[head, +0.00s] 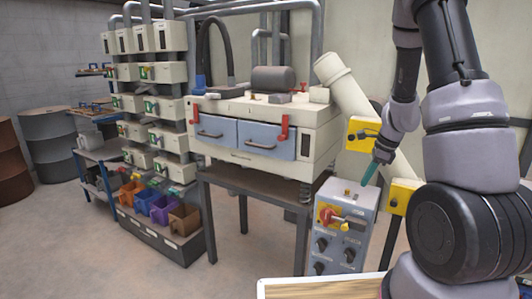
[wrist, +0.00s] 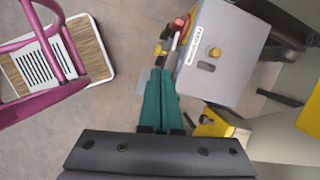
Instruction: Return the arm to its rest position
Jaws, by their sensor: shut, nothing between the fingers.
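My gripper (head: 371,172) is at the right of the head view, just above and to the right of the grey control box (head: 346,215). Its teal fingers are together, with nothing between them. In the wrist view my gripper (wrist: 160,82) points at the floor beside the control box (wrist: 222,55). The box has a red and yellow switch (head: 329,215) and several black knobs on its front. I cannot tell from these views whether the fingertips touch the switch handle. My arm bends down from the upper right of the head view.
A blue-doored machine (head: 265,138) on a dark stand is left of the box. A cream pipe (head: 345,85) and yellow boxes (head: 362,133) stand close to my gripper. A magenta-framed item (wrist: 60,55) lies left in the wrist view. The floor at left is open, with coloured bins (head: 162,208) beyond.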

